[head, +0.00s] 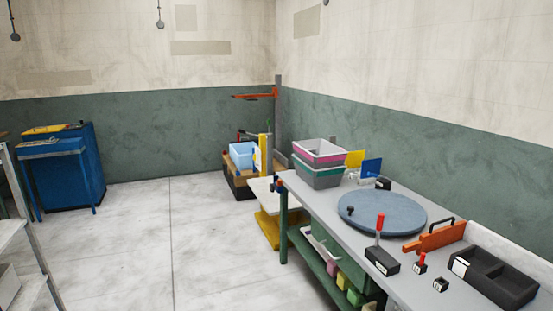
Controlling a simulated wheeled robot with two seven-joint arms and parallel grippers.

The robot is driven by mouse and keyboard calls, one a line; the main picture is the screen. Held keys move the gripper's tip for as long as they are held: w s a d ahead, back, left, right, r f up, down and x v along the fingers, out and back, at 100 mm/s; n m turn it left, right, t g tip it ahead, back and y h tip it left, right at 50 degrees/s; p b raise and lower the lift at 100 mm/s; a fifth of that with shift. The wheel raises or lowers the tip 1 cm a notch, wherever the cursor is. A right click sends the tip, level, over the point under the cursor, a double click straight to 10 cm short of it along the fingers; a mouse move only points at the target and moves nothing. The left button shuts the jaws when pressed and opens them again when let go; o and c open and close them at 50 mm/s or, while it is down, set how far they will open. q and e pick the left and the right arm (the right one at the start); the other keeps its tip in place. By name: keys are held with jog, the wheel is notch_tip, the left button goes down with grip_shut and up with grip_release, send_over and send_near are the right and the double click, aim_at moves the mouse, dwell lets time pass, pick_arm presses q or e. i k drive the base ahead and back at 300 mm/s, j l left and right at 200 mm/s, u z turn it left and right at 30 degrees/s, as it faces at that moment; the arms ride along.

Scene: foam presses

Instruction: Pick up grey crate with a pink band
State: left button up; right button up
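A grey crate with a pink band (318,158) sits at the far left end of the grey workbench (340,209). It is stacked on top of another grey crate with a teal-green band (317,178). The upper crate's open top faces up, and the part of its inside that shows looks empty. Neither of my grippers shows in the head view.
A round blue-grey disc (385,213) lies on the bench in front of the crates. A black tray (492,277) and red-handled tools stand nearer. A blue cabinet (65,172) is at the left. The concrete floor (180,235) between is clear.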

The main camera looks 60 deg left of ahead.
aim_at(319, 154)
jog(key=u, duration=1.55)
jog(key=i+j+z, duration=0.15)
jog(key=i, duration=0.4)
jog(key=i+j+z, duration=0.1)
jog(key=i, duration=0.4)
jog(key=i+j+z, duration=0.15)
jog(key=i+j, duration=0.2)
jog(key=i, duration=0.15)
